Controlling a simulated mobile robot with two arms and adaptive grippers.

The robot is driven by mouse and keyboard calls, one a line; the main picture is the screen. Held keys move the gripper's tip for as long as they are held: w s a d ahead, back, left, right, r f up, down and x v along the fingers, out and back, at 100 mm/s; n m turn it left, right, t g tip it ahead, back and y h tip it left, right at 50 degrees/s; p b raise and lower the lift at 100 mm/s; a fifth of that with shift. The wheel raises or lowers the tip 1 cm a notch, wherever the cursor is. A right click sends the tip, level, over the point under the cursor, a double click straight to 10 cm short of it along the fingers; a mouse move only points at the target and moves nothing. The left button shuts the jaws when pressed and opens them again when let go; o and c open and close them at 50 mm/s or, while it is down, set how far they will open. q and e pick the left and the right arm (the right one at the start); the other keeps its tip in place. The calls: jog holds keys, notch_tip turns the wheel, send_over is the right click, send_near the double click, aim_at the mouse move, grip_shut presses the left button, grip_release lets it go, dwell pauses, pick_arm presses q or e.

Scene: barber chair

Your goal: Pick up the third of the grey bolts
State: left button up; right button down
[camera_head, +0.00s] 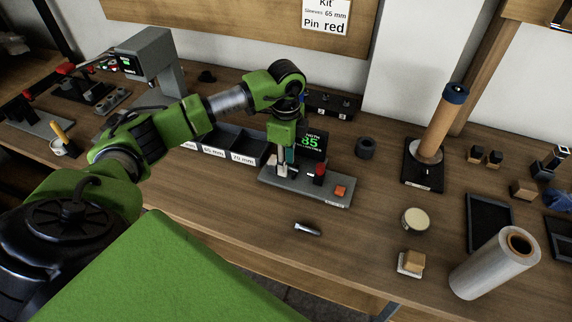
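One small grey metal piece that looks like a bolt (307,229) lies on its side on the wooden bench, in front of the grey fixture. I cannot make out other grey bolts with certainty. My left gripper (285,168) points down over the left part of the grey fixture (320,194), behind and left of the lying bolt and apart from it. Its fingertips are small and partly merge with the fixture's parts, so I cannot tell whether they are open or hold something. My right gripper is not in view.
The fixture carries a display reading 85 (312,143), a red part (320,171) and an orange button (340,190). Labelled bins (214,152) stand left of it. A cream-topped round tin (415,220) and clear roll (497,263) stand right. Bench around the bolt is clear.

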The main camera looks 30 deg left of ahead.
pick_arm(q)
grip_shut()
dwell(0.3)
